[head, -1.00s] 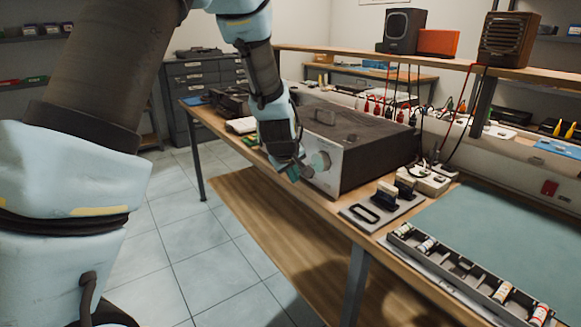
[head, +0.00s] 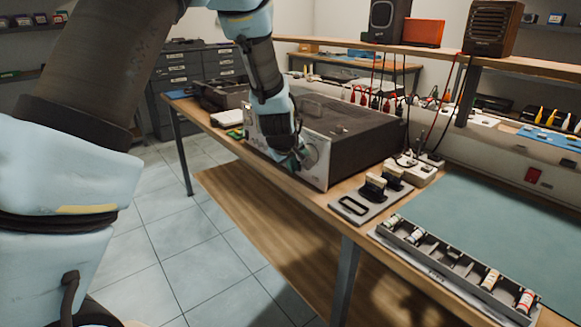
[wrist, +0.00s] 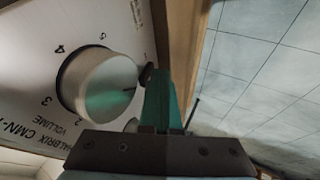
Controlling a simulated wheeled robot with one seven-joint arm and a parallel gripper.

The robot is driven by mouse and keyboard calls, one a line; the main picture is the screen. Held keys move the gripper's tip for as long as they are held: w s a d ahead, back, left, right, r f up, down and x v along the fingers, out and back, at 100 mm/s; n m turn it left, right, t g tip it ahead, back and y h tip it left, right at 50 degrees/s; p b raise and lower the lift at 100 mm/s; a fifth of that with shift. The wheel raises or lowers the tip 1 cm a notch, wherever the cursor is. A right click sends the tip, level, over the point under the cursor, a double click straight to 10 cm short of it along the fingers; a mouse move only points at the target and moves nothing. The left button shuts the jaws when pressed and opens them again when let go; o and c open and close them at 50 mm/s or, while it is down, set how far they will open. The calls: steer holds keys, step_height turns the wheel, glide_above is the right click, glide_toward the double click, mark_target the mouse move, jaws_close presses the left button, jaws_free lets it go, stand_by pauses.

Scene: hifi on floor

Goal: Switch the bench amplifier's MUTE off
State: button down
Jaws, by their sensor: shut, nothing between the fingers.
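The bench amplifier (head: 365,136) is a dark box with a pale front panel, standing on the wooden bench. Its round volume knob (head: 312,154) is partly covered by my gripper (head: 297,160) in the head view. In the wrist view the knob (wrist: 98,84) is large, beside the printed word VOLUME and numbers. My gripper (wrist: 161,76) is shut and empty, its green fingers close to the panel just beside the knob. A small dark piece (wrist: 147,76) shows between the knob and the fingertips; I cannot tell whether it is the MUTE switch or whether they touch. No MUTE label is readable.
A plate with dark connectors (head: 372,196), a power strip (head: 416,170) and a grey tray of small cylinders (head: 460,268) lie right of the amplifier. The green mat (head: 500,225) is mostly clear. A shelf with speakers (head: 490,28) runs behind. Open tiled floor (head: 160,230) lies left.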

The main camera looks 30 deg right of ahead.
steer(key=shift+s+r+p, duration=0.1)
steer(key=shift+r+p, duration=0.6)
steer(key=shift+r, duration=0.25)
